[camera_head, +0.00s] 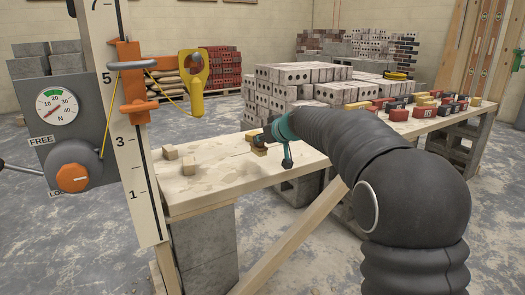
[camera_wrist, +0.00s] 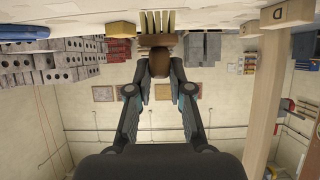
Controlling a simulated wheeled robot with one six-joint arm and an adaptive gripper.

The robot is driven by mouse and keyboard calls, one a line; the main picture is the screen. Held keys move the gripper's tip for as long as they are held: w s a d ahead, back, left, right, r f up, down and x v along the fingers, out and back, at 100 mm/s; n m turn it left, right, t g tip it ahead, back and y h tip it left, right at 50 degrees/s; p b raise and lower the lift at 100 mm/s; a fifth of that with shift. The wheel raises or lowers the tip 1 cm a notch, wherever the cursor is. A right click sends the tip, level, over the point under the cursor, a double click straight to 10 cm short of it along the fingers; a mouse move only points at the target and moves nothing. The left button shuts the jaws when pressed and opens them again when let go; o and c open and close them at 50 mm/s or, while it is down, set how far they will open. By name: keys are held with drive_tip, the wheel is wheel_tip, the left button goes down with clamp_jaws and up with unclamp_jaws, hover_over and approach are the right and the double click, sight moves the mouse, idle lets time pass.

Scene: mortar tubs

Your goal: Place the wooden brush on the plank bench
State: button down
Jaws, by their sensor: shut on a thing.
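My gripper (camera_head: 272,136) is low over the plank bench (camera_head: 215,183), near its middle. It also shows in the wrist view (camera_wrist: 160,82), with its two fingers closed on the brown handle of the wooden brush (camera_wrist: 159,63). Pale yellow bristle tufts stick out beyond the brown body, toward the bench top. In the head view only a small part of the brush (camera_head: 259,152) shows below the fingers, the rest hidden by them. Whether the bristles touch the planks I cannot tell.
Two small wooden blocks (camera_head: 188,165) (camera_head: 170,153) lie on the bench's left part. Several red, black and yellow items (camera_head: 420,108) crowd its right end. A gauge post (camera_head: 133,150) stands at the left front. Grey block stacks (camera_head: 290,85) stand behind.

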sight(263, 150)
drive_tip(key=shift+w+a+f, duration=0.1)
drive_tip(key=shift+a+f, duration=0.3)
drive_tip(key=shift+f, duration=0.05)
drive_tip(key=shift+f+b, duration=0.5)
drive_tip(key=shift+f, duration=1.2)
drive_tip(key=shift+f+b, duration=0.2)
drive_tip(key=shift+b, duration=0.1)
drive_tip(key=c, duration=1.1)
unclamp_jaws()
drive_tip(key=shift+o, duration=0.2)
drive_tip(key=shift+r, duration=0.2)
drive_tip(key=shift+d+r, duration=0.1)
drive_tip(key=shift+d, duration=0.05)
drive_tip(key=v, duration=1.2)
drive_tip(key=s+d+f+m+g+h, duration=0.1)
drive_tip(key=s+d+f, duration=0.4)
drive_tip(key=s, duration=0.8)
drive_tip(key=s+d+f+m+g+h, duration=0.2)
drive_tip(key=s+d+f, duration=0.3)
drive_tip(key=s, duration=0.8)
drive_tip(key=s+d+f+m+g+h, duration=0.1)
drive_tip(key=s+d+f+m+h, duration=0.2)
drive_tip(key=s, duration=1.1)
wheel_tip(263, 150, down, 3)
drive_tip(key=shift+d+r+m+g+h, duration=0.2)
drive_tip(key=shift+d+m+g+h, duration=0.15)
drive_tip(key=shift+d, duration=0.85)
